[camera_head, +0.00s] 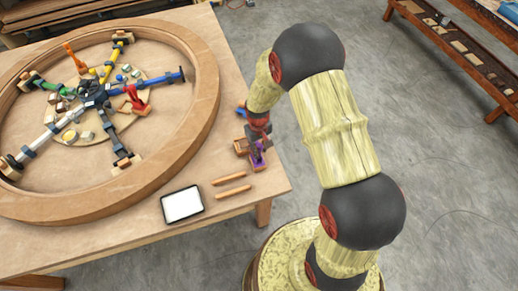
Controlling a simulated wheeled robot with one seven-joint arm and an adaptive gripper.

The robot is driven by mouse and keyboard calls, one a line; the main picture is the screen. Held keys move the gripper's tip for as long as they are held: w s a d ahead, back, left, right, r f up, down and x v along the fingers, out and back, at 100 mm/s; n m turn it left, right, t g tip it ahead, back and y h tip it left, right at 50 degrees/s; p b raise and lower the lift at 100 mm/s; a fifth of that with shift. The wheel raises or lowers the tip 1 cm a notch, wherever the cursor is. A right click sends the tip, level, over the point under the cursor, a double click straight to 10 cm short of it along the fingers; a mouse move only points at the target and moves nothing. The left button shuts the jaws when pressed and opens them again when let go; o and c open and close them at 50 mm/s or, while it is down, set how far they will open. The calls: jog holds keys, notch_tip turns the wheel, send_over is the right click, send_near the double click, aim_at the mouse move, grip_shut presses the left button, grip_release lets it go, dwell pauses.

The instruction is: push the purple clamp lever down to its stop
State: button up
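The purple clamp lever (257,156) shows as a small purple piece near the right edge of the wooden table. It is at a small wooden block or clamp base (242,147). My gripper (257,139) points down right above the lever and overlaps it in the picture. I cannot tell whether they touch. My gripper's fingers are dark and small here, so I cannot see if they are open or shut. The lever is partly hidden, and its exact angle is unclear.
A large bent wooden ring (205,100) lies on the table (100,250), with coloured clamps on arms inside it, including a red one (133,100). Two brown rods (231,185) and a white-faced tablet (183,204) lie near the front. A blue piece (241,110) is beside my gripper.

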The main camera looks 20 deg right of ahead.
grip_shut()
dwell(0.4)
